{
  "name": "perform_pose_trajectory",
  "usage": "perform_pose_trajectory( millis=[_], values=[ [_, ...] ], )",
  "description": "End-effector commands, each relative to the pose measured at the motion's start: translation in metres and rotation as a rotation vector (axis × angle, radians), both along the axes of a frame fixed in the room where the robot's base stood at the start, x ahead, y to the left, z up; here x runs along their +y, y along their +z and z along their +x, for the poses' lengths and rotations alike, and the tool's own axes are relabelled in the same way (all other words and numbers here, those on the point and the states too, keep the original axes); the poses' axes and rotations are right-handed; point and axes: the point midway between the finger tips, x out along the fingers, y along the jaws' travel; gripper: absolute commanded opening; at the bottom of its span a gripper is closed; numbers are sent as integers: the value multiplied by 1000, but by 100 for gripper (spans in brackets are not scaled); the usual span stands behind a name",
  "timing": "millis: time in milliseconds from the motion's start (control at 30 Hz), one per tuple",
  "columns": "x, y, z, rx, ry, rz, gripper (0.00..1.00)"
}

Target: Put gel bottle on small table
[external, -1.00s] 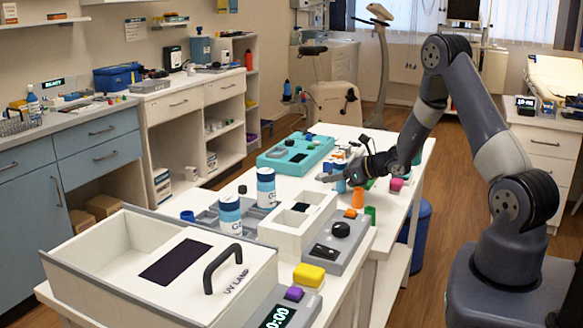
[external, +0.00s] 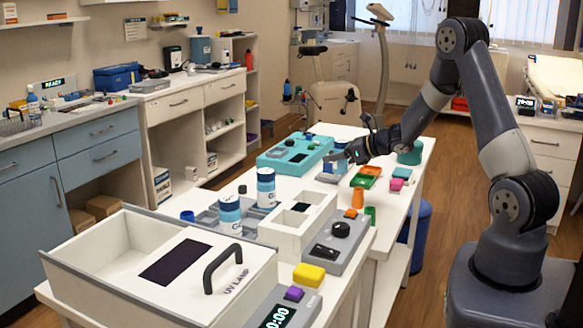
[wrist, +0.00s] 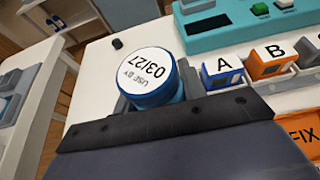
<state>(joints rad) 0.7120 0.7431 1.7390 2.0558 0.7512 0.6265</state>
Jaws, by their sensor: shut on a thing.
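My gripper (external: 340,157) is low over the far part of the white table (external: 318,216), beside the teal device. It is shut on a round blue bottle, and the wrist view shows its white top (wrist: 146,67) printed "USE BY 03/27". The bottle's lower part is hidden; I cannot tell whether it touches the table. Two white bottles with blue bands, a nearer one (external: 230,214) and a farther one (external: 266,187), stand upright on a grey tray; their labels start with "G". I cannot tell which surface is the small table.
The teal device (external: 295,153) lies left of my gripper. A white UV lamp box (external: 165,262) fills the near end. Blocks marked A (wrist: 222,73) and B (wrist: 270,61) sit beside the bottle.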

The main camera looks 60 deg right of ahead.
Motion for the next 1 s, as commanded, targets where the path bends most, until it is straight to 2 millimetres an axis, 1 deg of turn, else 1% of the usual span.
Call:
perform_pose_trajectory(
  millis=[33,100,200,467,567,667,767,900,1000],
  values=[
    [0,10,0,-3,1,-4,10],
    [0,20,0,-4,0,-3,10],
    [0,30,0,-2,0,-2,10],
    [-2,39,-2,-1,-12,-1,10],
    [-10,49,-8,-2,-53,-2,10],
    [-22,68,-20,-5,-129,-4,10],
    [-37,91,-39,-6,-233,-4,10],
    [-54,120,-73,-6,-384,-3,10],
    [-62,136,-98,-4,-485,-3,10]
  ],
)
